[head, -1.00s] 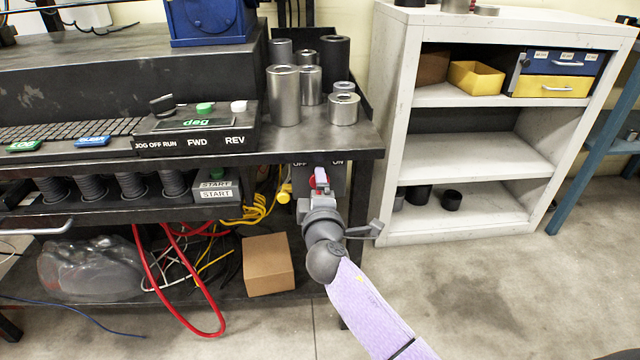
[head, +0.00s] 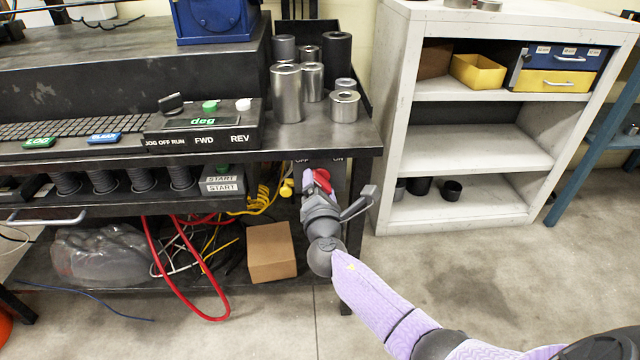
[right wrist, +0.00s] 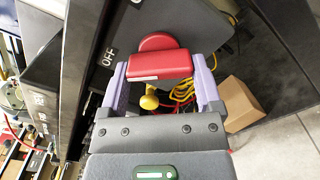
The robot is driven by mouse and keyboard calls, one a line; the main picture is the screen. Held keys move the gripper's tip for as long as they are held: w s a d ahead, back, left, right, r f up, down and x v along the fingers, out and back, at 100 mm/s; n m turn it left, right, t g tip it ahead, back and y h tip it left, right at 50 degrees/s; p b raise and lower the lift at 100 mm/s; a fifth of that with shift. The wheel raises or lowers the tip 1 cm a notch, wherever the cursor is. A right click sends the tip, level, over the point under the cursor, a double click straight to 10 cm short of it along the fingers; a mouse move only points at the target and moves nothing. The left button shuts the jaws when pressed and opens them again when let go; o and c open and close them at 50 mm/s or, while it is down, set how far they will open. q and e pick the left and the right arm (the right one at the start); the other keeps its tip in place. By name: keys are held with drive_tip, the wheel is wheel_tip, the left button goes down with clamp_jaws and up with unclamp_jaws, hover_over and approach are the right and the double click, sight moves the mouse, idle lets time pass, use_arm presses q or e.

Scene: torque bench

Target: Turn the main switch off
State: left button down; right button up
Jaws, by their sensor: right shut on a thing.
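The main switch is a red rotary handle (head: 322,181) on a dark box (head: 340,172) under the bench's right end, with OFF at the left and ON at the right. In the right wrist view the red handle (right wrist: 160,66) lies between my two purple fingers, with the OFF label beside it. My right gripper (head: 315,181) is shut on the handle and is rolled to a tilt. The fingers and wrist hide part of the handle in the head view. My left gripper is not in view.
The bench top (head: 330,140) overhangs the switch, with metal cylinders (head: 287,92) on it. Yellow cables (head: 262,203) and a cardboard box (head: 270,252) are left of my gripper. A white shelf unit (head: 386,150) stands at the right. The floor in front is clear.

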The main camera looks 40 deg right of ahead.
drive_tip(key=shift+f+n, duration=0.1)
drive_tip(key=shift+n, duration=0.4)
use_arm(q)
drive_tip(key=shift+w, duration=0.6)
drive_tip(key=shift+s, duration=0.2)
use_arm(e)
drive_tip(key=o, duration=1)
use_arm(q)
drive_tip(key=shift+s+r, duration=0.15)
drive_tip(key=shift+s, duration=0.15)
use_arm(e)
drive_tip(key=shift+o, duration=0.2)
use_arm(q)
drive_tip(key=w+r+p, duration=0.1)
drive_tip(key=p, duration=0.1)
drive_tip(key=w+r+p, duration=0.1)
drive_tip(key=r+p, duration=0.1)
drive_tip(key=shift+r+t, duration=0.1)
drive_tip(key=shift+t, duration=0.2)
use_arm(e)
drive_tip(key=v, duration=1)
